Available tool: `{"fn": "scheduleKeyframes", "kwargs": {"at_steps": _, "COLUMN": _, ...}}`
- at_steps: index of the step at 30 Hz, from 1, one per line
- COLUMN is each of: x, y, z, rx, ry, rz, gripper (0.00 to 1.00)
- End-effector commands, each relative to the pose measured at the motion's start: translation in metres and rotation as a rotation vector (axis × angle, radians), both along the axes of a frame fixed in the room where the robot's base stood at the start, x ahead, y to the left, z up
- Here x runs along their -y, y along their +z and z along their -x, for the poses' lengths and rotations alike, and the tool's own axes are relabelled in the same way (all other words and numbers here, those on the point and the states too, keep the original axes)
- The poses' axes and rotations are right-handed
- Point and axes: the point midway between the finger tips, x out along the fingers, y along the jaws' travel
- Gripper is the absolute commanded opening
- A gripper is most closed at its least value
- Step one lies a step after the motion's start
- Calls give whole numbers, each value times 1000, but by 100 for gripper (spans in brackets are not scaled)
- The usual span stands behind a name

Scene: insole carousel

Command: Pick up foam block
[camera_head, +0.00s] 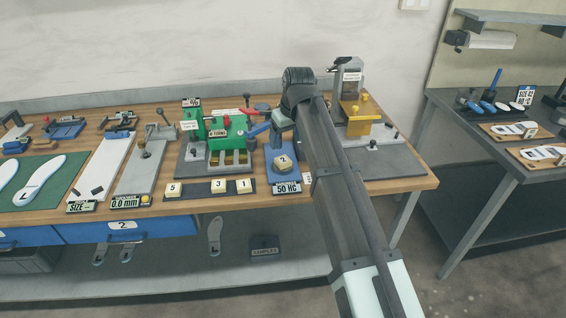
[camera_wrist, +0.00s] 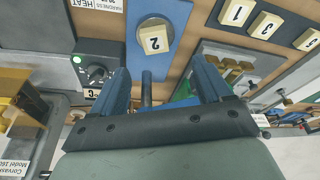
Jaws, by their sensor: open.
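Several small cream foam blocks with black numbers are in view. Block 2 (camera_head: 283,162) rests on the blue tester (camera_head: 269,178) above the "50 HC" display; in the wrist view, block 2 (camera_wrist: 155,39) sits on a round pale disc between and beyond my fingertips. Block 5 (camera_head: 174,190), block 3 (camera_head: 219,186) and block 1 (camera_head: 243,185) sit on a dark strip (camera_head: 197,190) to the left, with a gap between 5 and 3. My gripper (camera_wrist: 160,70) is open and empty, apart from block 2; its head view is partly hidden by my arm.
A green press (camera_head: 228,142) with levers stands left of the tester. A grey stand with a yellow part (camera_head: 357,120) is at right, partly behind my arm. In the wrist view, a dial box (camera_wrist: 95,72) lies left of the tester. The wooden bench (camera_head: 250,204) has a narrow clear front edge.

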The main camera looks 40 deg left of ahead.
Motion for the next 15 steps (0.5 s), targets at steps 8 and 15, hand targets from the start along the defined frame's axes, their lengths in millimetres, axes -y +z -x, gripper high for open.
{"fn": "scheduleKeyframes", "kwargs": {"at_steps": 8, "x": -10, "y": -40, "z": -5, "rx": 1, "ry": 1, "rz": 1, "gripper": 78}}
{"fn": "scheduleKeyframes", "kwargs": {"at_steps": 15, "x": -13, "y": -51, "z": -7, "rx": 2, "ry": 0, "rz": 0, "gripper": 78}}
